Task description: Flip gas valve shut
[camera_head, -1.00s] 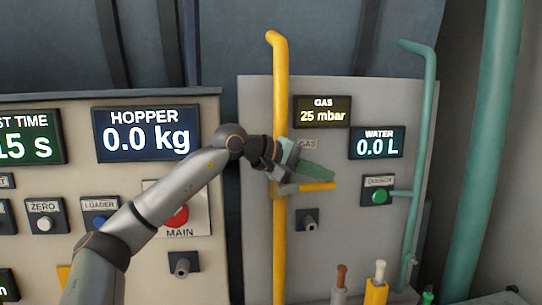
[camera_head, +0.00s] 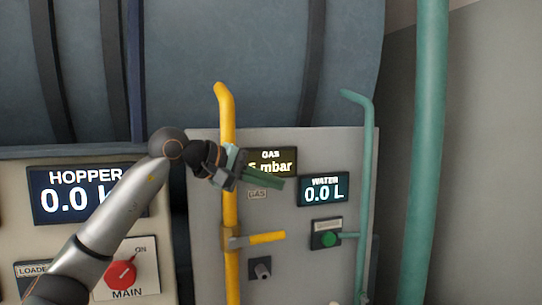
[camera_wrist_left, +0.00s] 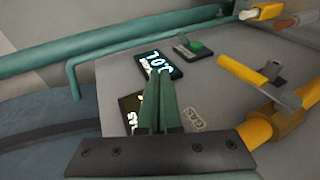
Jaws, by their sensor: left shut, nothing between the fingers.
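The gas valve's yellow lever (camera_head: 266,238) sticks out horizontally to the right, across the upright yellow gas pipe (camera_head: 231,200). In the left wrist view the lever (camera_wrist_left: 243,72) and its metal bracket show at the right, clear of the fingers. My left gripper (camera_head: 276,183) is above the lever, apart from it, in front of the panel near the gas display. Its green fingers (camera_wrist_left: 160,85) are shut with nothing between them. The gas display (camera_head: 271,160) is partly covered by the gripper; "mbar" is readable. My right gripper is not in view.
The water display (camera_head: 324,189) reads 0.0 L, with a green button (camera_head: 327,240) below it. A thin green pipe (camera_head: 368,190) runs up the panel's right side. The red MAIN knob (camera_head: 121,274) is at lower left. A dark knob (camera_head: 260,268) sits below the lever.

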